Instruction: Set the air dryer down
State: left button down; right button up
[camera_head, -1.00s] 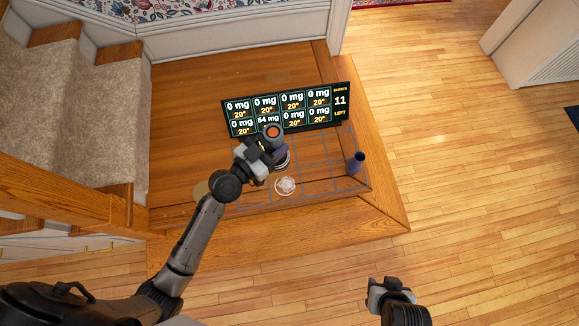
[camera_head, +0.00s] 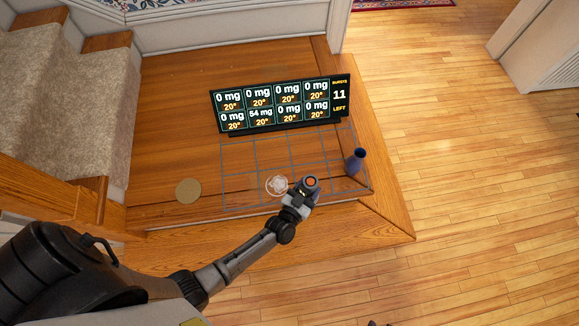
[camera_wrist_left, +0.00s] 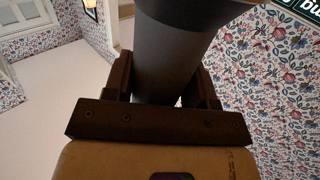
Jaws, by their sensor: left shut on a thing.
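The air dryer (camera_head: 311,182) is a dark cylinder with an orange end, seen from above. My left gripper (camera_head: 304,192) is shut on it, over the front right part of the gridded floor. The left wrist view shows the dark grey body of the air dryer (camera_wrist_left: 168,60) between the two fingers of my left gripper (camera_wrist_left: 165,88). Its lower end is hidden, so I cannot tell whether it touches the floor. A sliver of my right gripper (camera_head: 372,323) shows at the bottom edge; its fingers are hidden.
A clear glass dish (camera_head: 276,185) lies just left of the air dryer. A blue vase (camera_head: 356,160) stands to the right on the grid. A display panel (camera_head: 280,104) stands behind, and a tan disc (camera_head: 188,190) lies at left. Several grid cells between are bare.

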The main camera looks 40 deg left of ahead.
pick_arm(q)
jog(key=shift+w+a+r+n+y, duration=0.1)
jog(key=shift+a+r+n+y, duration=0.5)
jog(key=shift+a+r+y, duration=0.5)
jog(key=shift+a+r, duration=0.1)
jog(key=shift+a, duration=0.15)
jog(key=a+f+b, duration=1)
jog(key=a+b, duration=0.1)
jog(key=b, duration=0.2)
jog(key=shift+a+f+b, duration=0.2)
jog(key=shift+a+b, duration=0.05)
jog(key=shift+b, duration=0.15)
jog(key=shift+f+b, duration=0.3)
jog(key=shift+f, duration=0.3)
